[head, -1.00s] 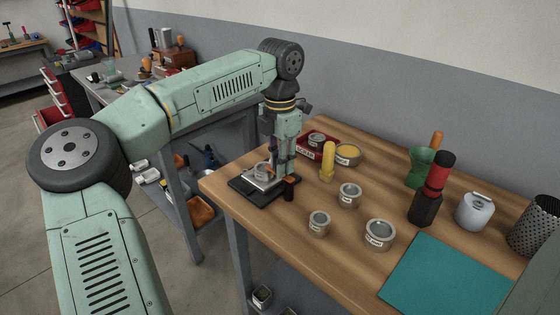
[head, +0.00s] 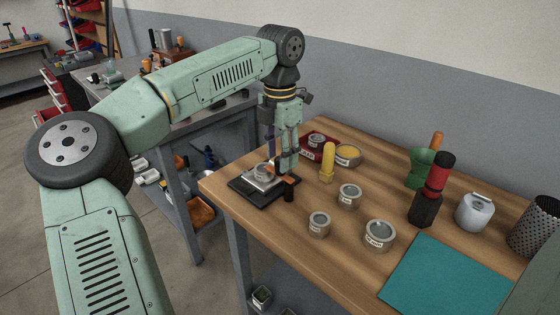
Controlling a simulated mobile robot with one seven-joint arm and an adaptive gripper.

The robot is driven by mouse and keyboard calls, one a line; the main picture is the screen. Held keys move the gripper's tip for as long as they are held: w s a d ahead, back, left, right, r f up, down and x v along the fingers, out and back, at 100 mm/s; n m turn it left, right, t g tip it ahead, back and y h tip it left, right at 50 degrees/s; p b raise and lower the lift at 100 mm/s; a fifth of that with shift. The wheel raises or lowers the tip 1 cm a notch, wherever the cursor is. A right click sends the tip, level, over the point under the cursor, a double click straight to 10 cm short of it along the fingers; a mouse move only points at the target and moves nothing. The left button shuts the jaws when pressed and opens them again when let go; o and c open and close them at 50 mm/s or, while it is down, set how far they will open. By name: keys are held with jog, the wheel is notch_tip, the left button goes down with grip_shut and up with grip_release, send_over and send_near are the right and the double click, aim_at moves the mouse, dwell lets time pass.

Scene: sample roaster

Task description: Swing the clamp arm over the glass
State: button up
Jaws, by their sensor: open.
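A fixture with a flat black base (head: 246,190) sits near the left corner of the wooden bench. A small round glass (head: 263,172) stands on its pale metal plate. A short dark post (head: 289,194) rises at the fixture's right front, with an orange-brown piece at its top, close under my fingertips. I cannot tell for sure whether this piece is the clamp arm. My gripper (head: 281,169) points down, open, just right of the glass and above the fixture. Its fingers hide part of the fixture, and contact with the orange-brown piece cannot be told.
A yellow upright cylinder (head: 327,163) stands close to the right of the gripper. A dark bottle with a red top (head: 433,190) and a teal mat (head: 446,276) are farther right.

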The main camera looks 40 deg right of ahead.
notch_tip(320, 180, up, 10)
jog(key=shift+f, duration=0.25)
dwell(0.4)
